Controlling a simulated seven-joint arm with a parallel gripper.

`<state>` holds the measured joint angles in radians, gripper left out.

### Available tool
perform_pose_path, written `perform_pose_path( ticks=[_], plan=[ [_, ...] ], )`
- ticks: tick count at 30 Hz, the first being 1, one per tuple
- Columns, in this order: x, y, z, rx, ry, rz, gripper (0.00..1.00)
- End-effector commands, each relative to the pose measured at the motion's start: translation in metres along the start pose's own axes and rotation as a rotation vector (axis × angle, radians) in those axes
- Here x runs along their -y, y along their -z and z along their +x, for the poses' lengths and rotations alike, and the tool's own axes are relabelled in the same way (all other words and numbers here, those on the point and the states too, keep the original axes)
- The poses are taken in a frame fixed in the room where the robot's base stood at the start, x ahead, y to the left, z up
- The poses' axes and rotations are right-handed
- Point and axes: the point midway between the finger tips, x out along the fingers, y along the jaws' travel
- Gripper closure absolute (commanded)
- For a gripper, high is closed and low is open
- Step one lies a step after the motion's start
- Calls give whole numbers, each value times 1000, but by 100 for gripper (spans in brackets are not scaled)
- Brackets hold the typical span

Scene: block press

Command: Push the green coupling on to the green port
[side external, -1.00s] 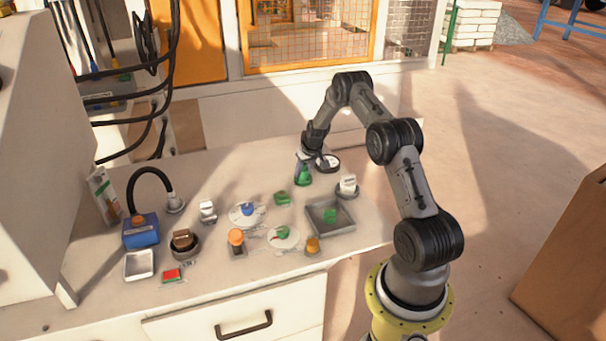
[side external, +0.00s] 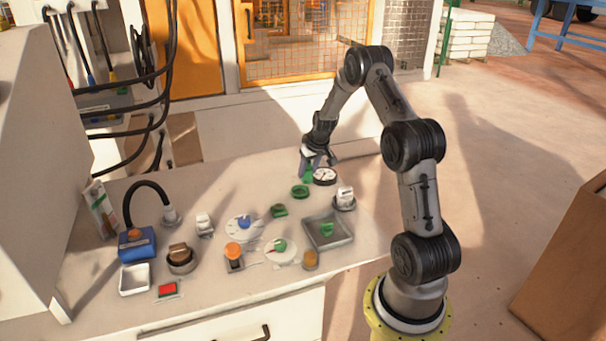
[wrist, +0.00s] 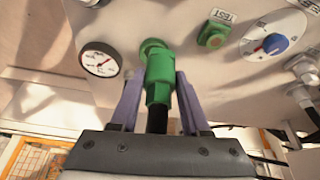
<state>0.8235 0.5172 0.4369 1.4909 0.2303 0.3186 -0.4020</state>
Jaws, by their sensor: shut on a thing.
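The green coupling (side external: 308,173) is held upright between the fingers of my gripper (side external: 311,165), near the back right of the bench. It also shows in the wrist view (wrist: 159,72), its far end pointing toward the bench top. The green port (side external: 300,191) is a round green ring on the bench. In the side view the coupling is above and behind the port, with the port's ring uncovered. In the wrist view the coupling's end overlaps part of the port (wrist: 150,44), so the exact gap cannot be told there.
A round gauge (side external: 324,176) sits close beside the coupling. A green button (side external: 279,210), a blue-knobbed dial (side external: 243,224), a white-topped part (side external: 345,197) and a grey tray (side external: 345,240) stand nearby. More controls fill the front and left of the bench.

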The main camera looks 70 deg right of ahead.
Motion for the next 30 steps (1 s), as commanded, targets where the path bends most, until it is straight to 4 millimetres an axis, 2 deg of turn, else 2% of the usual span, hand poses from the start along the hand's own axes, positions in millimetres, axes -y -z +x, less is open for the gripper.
perform_pose_path(
  ticks=[1,6,16,19,22,25,30],
  plan=[
    [2,-7,-10,-3,-1,1,100],
    [6,-29,-33,-3,-1,1,100],
    [11,-50,-53,0,-1,25,100],
    [9,-46,-55,-7,-7,71,100],
    [10,-33,-52,-16,-16,115,100],
    [23,-15,-40,-21,-20,131,100],
    [62,10,-13,-23,-18,91,100]
  ],
)
